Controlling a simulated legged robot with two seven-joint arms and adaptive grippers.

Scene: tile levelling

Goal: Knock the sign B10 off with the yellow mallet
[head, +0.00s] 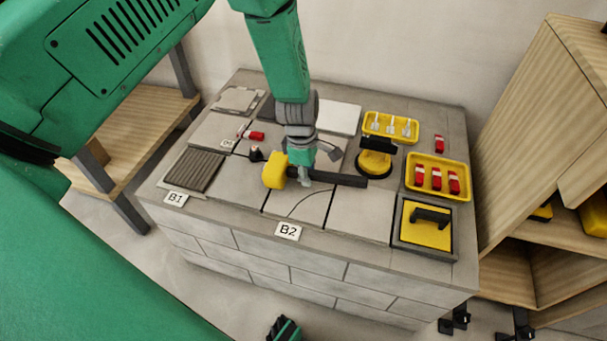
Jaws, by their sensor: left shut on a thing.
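The yellow mallet (275,171) has a yellow head and a dark handle (345,179). My left gripper (304,178) is shut on the mallet's handle close to the head. The mallet lies nearly level over the front middle tiles, head to the left; whether it touches them I cannot tell. A small white sign (227,143) stands on the tiles further back left; its text is too small to read. Signs B1 (175,198) and B2 (288,231) are on the block's front edge. I cannot make out a sign reading B10.
The tiled block (290,261) carries a ribbed dark tile (194,170), a yellow suction cup (375,163), a yellow tray with red pieces (437,191), another yellow tray (390,117), and a yellow float (427,236). Wooden shelves (520,150) stand close on the right.

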